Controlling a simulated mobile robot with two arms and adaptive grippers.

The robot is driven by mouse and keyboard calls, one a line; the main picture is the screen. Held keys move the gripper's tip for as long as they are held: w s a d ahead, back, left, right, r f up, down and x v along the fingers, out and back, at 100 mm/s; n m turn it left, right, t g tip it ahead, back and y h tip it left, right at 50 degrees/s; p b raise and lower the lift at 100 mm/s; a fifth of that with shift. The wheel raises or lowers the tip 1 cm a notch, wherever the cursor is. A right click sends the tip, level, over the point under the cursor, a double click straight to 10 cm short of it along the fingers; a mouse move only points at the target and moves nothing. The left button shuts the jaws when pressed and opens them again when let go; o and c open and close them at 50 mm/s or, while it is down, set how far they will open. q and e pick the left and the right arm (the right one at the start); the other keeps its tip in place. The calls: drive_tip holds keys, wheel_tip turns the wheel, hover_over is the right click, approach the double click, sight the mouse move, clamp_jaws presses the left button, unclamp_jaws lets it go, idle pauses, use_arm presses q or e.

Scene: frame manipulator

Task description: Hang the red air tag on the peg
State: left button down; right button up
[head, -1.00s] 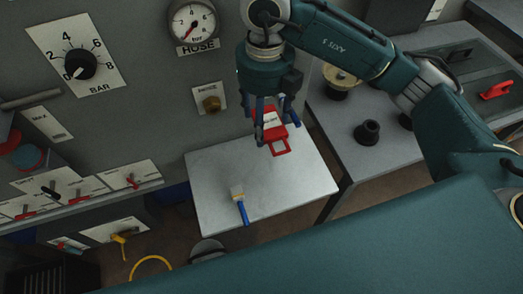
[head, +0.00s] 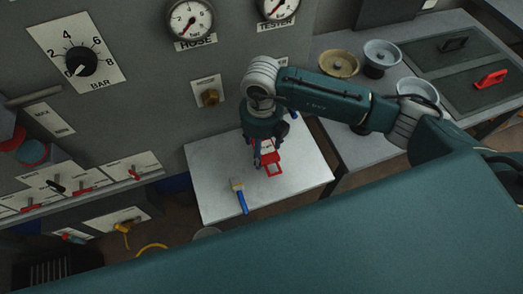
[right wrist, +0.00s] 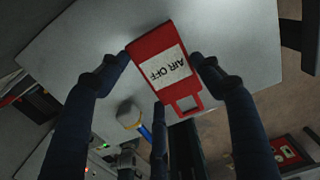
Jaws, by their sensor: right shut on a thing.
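The red air tag (head: 273,169) has a white label reading "AIR OFF" and a rectangular loop at one end. My right gripper (head: 265,152) is shut on it, over the small light table. In the right wrist view, the fingers (right wrist: 165,75) press the sides of the tag (right wrist: 168,68), with its loop end pointing down the picture. The gap between tag and table top cannot be judged. A brass peg-like knob (head: 210,97) sticks out from a white plate on the grey panel, left of and above the gripper, apart from the tag. My left gripper is not in view.
A brush with a blue handle (head: 241,202) lies on the light table (head: 210,165). The grey panel (head: 140,85) with gauges and switches rises behind it. A bench (head: 330,105) with bowls and a red handle (head: 490,79) stands to the right.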

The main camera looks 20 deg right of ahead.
sight(262, 151)
wheel_tip(262, 151, down, 3)
drive_tip(key=shift+f+p, duration=0.1)
drive_tip(key=shift+p, duration=0.2)
drive_tip(key=shift+f, duration=0.15)
drive_tip(key=o, duration=1.1)
